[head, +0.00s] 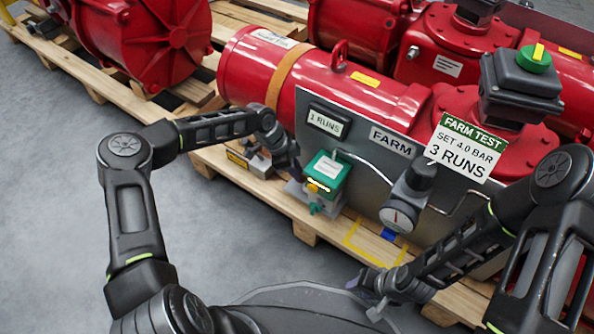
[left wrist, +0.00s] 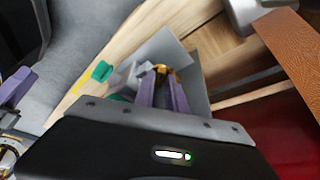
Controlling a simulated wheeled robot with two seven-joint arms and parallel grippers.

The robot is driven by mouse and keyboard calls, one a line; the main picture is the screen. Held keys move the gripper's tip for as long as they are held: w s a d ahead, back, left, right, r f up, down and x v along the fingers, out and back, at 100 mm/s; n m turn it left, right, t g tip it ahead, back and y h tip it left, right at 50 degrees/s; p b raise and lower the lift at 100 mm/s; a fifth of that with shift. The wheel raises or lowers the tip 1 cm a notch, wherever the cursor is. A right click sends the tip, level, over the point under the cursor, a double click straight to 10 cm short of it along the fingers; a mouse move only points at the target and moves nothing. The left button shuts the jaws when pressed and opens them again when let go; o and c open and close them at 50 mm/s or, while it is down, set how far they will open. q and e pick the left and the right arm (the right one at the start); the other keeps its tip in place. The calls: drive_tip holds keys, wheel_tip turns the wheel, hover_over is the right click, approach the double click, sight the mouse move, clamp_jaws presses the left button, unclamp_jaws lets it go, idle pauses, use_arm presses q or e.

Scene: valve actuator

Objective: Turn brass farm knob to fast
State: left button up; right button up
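A green-topped unit (head: 326,175) sits on a grey bracket in front of the grey panel, with a small brass-yellow part (head: 312,187) low on its side. A teal handle (head: 315,208) is below it; a teal handle also shows in the left wrist view (left wrist: 102,71). My left gripper (head: 288,165) is just left of this unit. In the left wrist view its purple fingers (left wrist: 161,82) have their tips at a brass knob (left wrist: 160,69). I cannot tell whether they press on it. My right gripper (head: 367,297) is low at centre right, apparently empty, with its fingertips apart.
The panel (head: 364,165) carries "1 RUNS" and "FARM" labels. A gauge (head: 398,216) and thin pipes stand right of the unit. A white sign (head: 464,148) reads "FARM TEST, SET 4.0 BAR, 3 RUNS". Red actuators (head: 250,70) rest on wooden pallets. The floor at left is clear.

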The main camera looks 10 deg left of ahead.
use_arm(q)
clamp_jaws()
drive_tip(key=shift+d, duration=0.1)
drive_tip(key=shift+s+r+n+p, duration=0.1)
drive_tip(key=shift+r+n+p, duration=0.05)
drive_tip(key=shift+n+p, duration=0.3)
drive_tip(key=shift+n+t, duration=0.6)
drive_tip(key=shift+n, duration=0.55)
drive_tip(key=shift+o, duration=2.3)
unclamp_jaws()
